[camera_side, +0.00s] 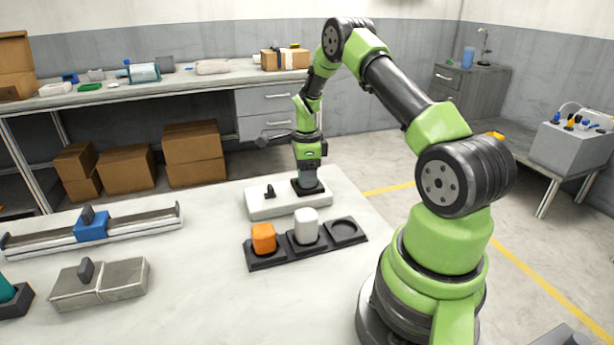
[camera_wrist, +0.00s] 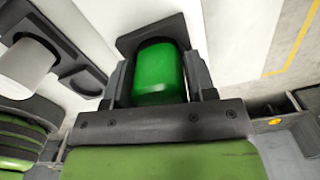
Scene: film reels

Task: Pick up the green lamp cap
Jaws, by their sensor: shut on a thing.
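The green lamp cap (camera_wrist: 158,75) is between the two fingers of my gripper (camera_wrist: 160,88) in the wrist view, with a finger on each side of it. My gripper (camera_side: 308,182) points down over the dark square socket (camera_side: 308,190) on the white block (camera_side: 280,209). It is shut on the green cap. In the side view the fingers hide the cap. I cannot tell whether the cap still sits in the socket or is slightly lifted.
A black tray (camera_side: 272,259) in front holds an orange cap (camera_side: 264,238) and a white cap (camera_side: 306,226); its right-hand recess (camera_side: 344,230) is empty. A small black lever (camera_side: 269,191) stands on the white block. A rail with a blue slider (camera_side: 91,225) lies to the left.

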